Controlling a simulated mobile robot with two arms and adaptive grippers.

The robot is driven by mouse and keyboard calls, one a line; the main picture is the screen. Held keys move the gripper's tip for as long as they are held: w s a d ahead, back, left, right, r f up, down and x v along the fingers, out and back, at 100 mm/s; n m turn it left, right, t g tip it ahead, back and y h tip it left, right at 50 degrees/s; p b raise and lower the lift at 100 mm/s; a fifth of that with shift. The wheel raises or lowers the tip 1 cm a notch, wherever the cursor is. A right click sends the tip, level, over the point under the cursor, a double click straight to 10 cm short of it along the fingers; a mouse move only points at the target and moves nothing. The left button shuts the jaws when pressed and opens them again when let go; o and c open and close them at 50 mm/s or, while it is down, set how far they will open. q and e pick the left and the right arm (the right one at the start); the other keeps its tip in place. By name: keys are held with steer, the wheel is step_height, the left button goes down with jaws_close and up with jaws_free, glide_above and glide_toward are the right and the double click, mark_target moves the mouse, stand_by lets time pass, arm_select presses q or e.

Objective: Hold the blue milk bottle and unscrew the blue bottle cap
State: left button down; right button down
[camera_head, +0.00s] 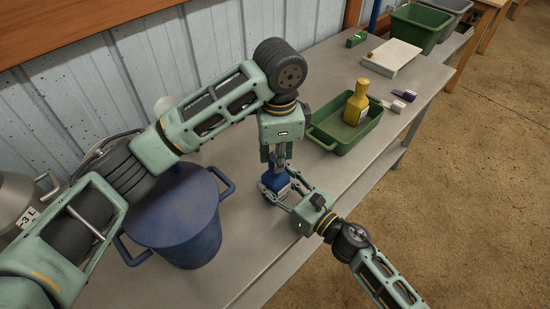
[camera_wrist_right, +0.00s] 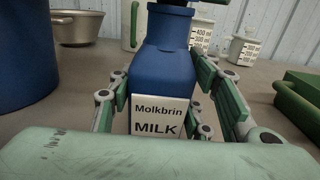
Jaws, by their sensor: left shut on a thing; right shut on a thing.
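The blue milk bottle (camera_head: 274,181) stands upright near the front edge of the grey table. The right wrist view shows its blue body (camera_wrist_right: 168,60) and a white "Molkbrin MILK" label (camera_wrist_right: 159,117). My right gripper (camera_head: 273,187) comes from the right and is shut around the bottle's body, with fingers on both sides. My left gripper (camera_head: 281,158) points straight down over the bottle's top and is shut at the cap. The blue cap is hidden by the left fingers in the head view and lies at the upper edge in the right wrist view.
A big blue pot (camera_head: 178,215) stands close on the left, a metal pot (camera_head: 22,198) beyond it. A green tray (camera_head: 335,141) with a yellow bottle (camera_head: 357,103) is at the right.

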arm_select(q)
steer(key=shift+d, duration=0.2)
stand_by(0.5)
steer(key=c, duration=1.7)
jaws_free()
steer(key=shift+w, duration=0.1)
steer(key=shift+o, duration=0.8)
steer(key=shift+a, duration=0.15)
step_height(320, 180, up, 12)
steer(key=shift+s, duration=0.3)
